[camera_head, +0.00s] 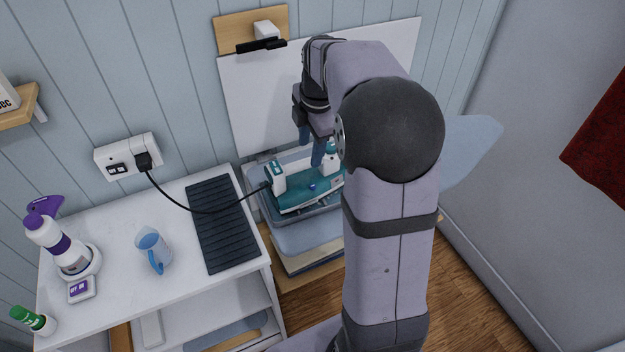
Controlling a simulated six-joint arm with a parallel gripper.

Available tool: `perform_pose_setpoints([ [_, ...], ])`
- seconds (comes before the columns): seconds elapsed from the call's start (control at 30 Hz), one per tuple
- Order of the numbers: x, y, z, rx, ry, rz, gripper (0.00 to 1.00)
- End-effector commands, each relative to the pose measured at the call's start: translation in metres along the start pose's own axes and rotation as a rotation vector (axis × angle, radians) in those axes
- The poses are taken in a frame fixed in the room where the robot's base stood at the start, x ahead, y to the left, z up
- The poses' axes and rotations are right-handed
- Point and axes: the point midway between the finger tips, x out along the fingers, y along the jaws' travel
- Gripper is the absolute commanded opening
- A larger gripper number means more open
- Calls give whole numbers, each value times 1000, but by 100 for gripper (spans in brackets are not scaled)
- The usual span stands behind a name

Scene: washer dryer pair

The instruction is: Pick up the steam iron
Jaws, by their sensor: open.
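The steam iron (305,190) is teal and white and sits in a grey tray-like rest (257,200) right of the white table. A black cord runs from its left end to a wall socket. My gripper (318,150) hangs just above the iron, with bluish fingers pointing down near its handle. The gripper is open; I cannot tell whether the fingers touch the iron. My arm hides the iron's right end and part of the rest.
A white table (185,240) holds a black ribbed mat (221,222), a blue-handled jug (153,250), and a purple-topped spray bottle (62,245). The plugged socket (130,157) is on the wall. A white board (262,100) stands behind the iron. Wooden floor (470,290) is clear at right.

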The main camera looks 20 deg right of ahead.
Motion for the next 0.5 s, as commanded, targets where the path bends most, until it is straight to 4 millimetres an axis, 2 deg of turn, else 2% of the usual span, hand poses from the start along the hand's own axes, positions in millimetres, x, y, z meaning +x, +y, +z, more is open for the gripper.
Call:
perform_pose_setpoints([
  [0.5, 22, 1, -1, -1, 2, 0, 43],
])
